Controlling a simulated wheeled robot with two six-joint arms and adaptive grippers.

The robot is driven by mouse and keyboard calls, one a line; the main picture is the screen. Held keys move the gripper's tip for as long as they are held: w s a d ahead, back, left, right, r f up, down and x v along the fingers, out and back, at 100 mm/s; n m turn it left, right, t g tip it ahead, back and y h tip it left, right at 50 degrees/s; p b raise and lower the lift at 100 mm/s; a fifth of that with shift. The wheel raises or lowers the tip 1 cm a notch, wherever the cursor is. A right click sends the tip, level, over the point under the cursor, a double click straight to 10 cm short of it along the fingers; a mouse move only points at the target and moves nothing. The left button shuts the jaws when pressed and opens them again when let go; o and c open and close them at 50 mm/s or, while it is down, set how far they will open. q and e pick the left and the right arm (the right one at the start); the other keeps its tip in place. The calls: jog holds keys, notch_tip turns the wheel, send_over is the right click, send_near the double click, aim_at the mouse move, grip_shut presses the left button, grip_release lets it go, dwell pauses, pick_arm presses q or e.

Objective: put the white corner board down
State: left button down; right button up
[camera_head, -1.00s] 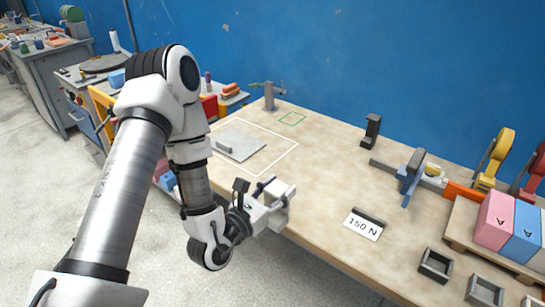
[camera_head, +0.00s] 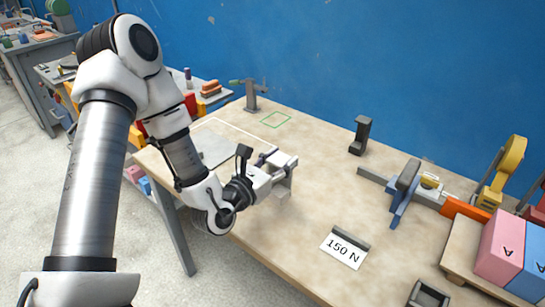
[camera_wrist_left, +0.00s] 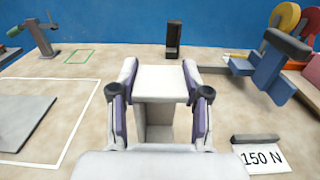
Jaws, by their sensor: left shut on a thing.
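My left gripper (camera_head: 272,172) is shut on the white corner board (camera_head: 285,163), holding it over the front part of the bench. In the left wrist view the board (camera_wrist_left: 161,78) sits between the two fingers (camera_wrist_left: 160,95), with a flat top face and an upright face below it. A gap between the board and the bench top seems to show in the head view, but its height is hard to tell. My right gripper is not in view.
A white-outlined square (camera_wrist_left: 75,135) with a grey plate (camera_wrist_left: 22,120) lies to the left. A small green outline (camera_head: 276,120) is behind it. A 150 N card (camera_head: 343,248) lies right, near a dark bar. A black stand (camera_head: 360,135) and blue clamp (camera_head: 405,190) stand farther right.

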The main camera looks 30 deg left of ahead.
pick_arm(q)
jog(key=w+a+f+p, duration=0.2)
jog(key=w+a+f, duration=0.3)
jog(key=w, duration=0.5)
jog(key=shift+w+a, duration=0.15)
jog(key=shift+a, duration=1)
jog(key=c, duration=0.5)
grip_release()
jog(key=shift+c, duration=0.2)
jog(key=s+p, duration=0.1)
jog(key=s, duration=1.1)
jog(key=shift+a+r, duration=0.15)
jog(key=shift+a, duration=0.3)
